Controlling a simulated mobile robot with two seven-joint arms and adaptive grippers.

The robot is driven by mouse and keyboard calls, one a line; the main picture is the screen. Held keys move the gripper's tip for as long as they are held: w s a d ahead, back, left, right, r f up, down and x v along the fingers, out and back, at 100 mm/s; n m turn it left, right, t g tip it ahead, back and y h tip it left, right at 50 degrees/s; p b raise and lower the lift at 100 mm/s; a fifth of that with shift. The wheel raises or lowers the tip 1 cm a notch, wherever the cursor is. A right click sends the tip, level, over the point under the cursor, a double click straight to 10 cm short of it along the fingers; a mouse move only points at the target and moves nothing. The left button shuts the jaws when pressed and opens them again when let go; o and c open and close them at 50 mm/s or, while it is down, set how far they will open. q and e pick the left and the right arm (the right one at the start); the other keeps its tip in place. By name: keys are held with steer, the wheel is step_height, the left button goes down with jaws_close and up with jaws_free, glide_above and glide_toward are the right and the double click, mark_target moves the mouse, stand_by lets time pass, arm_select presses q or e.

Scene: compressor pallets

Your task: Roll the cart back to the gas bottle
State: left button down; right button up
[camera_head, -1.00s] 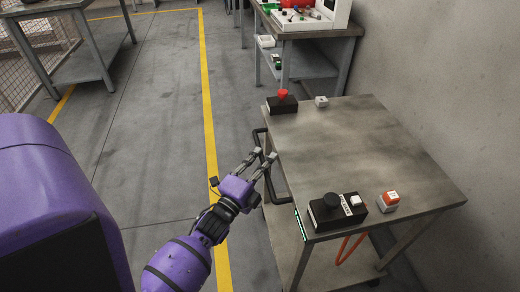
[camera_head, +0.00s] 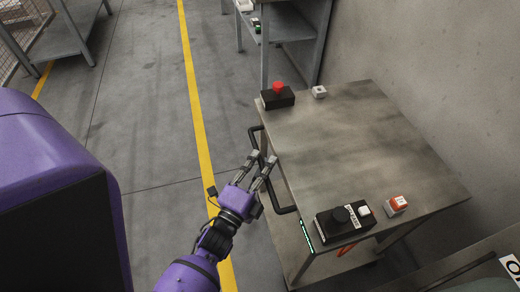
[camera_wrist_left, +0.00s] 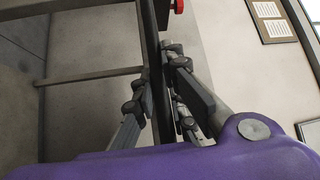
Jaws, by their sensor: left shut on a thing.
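The cart (camera_head: 340,150) is a grey metal table on castors, standing right of centre in the head view beside the wall. A black bar handle (camera_head: 285,210) runs along its left side. My left gripper (camera_head: 262,162) is shut on this handle. In the left wrist view, a dark bar (camera_wrist_left: 152,45) passes between the fingers of my left gripper (camera_wrist_left: 158,85). The gas bottle is not in view. My right gripper is not in view.
On the cart are a black box with a red button (camera_head: 278,97), a small white-topped block (camera_head: 319,92), a black control box (camera_head: 343,222) and a red-and-white box (camera_head: 396,205). A bench (camera_head: 295,40) stands beyond.

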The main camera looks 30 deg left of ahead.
arm_select(q)
steer(key=shift+s+d+f, duration=0.15)
steer(key=shift+d+f, duration=0.1)
steer(key=shift+f, duration=0.05)
steer(key=c, duration=1.8)
jaws_free()
steer(key=shift+s+r, duration=0.1)
steer(key=shift+r, duration=0.05)
steer(key=shift+o, duration=0.2)
